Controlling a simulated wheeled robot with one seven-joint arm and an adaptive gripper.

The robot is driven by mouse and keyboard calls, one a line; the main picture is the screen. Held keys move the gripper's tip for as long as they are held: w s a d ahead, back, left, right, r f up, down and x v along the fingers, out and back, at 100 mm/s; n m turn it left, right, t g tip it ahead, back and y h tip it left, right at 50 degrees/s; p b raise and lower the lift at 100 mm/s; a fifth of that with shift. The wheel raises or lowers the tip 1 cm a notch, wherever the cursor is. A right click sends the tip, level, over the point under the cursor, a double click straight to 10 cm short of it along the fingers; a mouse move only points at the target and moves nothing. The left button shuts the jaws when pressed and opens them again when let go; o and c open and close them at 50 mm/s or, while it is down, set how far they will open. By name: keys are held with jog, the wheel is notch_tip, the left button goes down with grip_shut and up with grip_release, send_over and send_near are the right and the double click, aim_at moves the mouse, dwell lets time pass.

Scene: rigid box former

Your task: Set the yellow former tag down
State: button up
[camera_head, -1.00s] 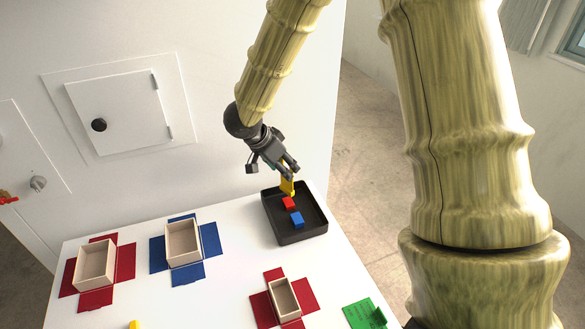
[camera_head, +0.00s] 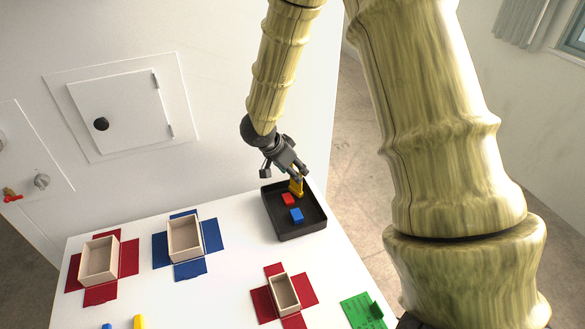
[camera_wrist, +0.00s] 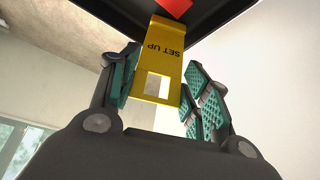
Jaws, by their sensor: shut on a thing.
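The yellow former tag (camera_head: 296,187) is between the fingers of my gripper (camera_head: 298,178), at the back part of the black tray (camera_head: 302,236). In the wrist view the tag (camera_wrist: 163,45) reads "SET UP" and has a square hole, and my gripper's green-padded fingers (camera_wrist: 160,88) stand on both sides of it. The tag's far end is close to the tray; whether it touches the tray floor I cannot tell.
A red block (camera_head: 288,200) and a blue block (camera_head: 296,215) lie in the tray. Open boxes on red (camera_head: 128,258) and blue (camera_head: 211,237) blanks stand to the left. A smaller box (camera_head: 285,294) on a red blank and a green piece (camera_head: 357,311) are in front.

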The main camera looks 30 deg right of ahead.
jog(key=shift+f, duration=0.15)
jog(key=o, duration=0.8)
jog(key=shift+w, duration=0.1)
jog(key=b+v, duration=0.2)
jog(key=v, duration=1)
